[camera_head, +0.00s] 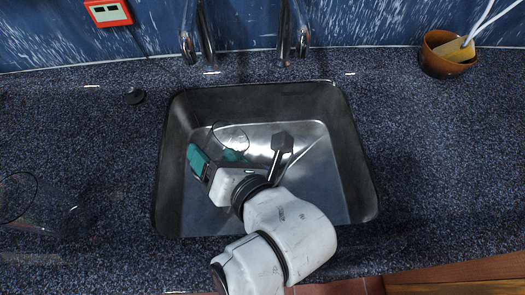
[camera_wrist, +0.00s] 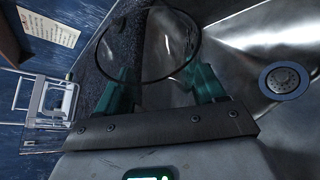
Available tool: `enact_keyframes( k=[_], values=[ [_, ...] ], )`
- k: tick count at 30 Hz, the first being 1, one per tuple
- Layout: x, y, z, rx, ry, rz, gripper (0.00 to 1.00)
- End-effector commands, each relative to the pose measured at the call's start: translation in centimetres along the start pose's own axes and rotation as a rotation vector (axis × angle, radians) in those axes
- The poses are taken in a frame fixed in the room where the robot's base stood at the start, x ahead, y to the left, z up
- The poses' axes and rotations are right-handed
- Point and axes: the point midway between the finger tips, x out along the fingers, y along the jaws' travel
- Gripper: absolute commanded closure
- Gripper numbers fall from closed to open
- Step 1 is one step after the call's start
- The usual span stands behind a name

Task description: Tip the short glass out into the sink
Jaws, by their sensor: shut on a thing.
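The short glass (camera_head: 231,137) is clear and shows mostly as a thin rim over the sink in the head view. In the wrist view the glass (camera_wrist: 148,48) shows as a round rim between the teal fingers. My gripper (camera_head: 216,155) is shut on it, with a finger on each side, also in the wrist view (camera_wrist: 158,84). The gripper is over the steel sink (camera_head: 325,197). The glass's exact tilt is hard to tell, and I see no contents in it. The drain (camera_wrist: 283,80) shows at the right in the wrist view.
Two taps (camera_head: 204,40) (camera_head: 293,35) stand behind the sink. Another clear glass (camera_head: 18,198) seems to be on the left counter. A brown bowl (camera_head: 440,62) with a sponge and sticks is at the back right. The counter right of the sink is clear.

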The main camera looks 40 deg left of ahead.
Motion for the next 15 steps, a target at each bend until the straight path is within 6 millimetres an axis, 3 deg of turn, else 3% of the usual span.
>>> enact_keyframes(
  k=[12,15],
  values=[
    [1.3,0.0,-2.7,-0.29,-0.04,-0.116,0.73],
    [1.2,0.8,-2.5,-0.373,-0.052,-0.15,0.73]
  ],
)
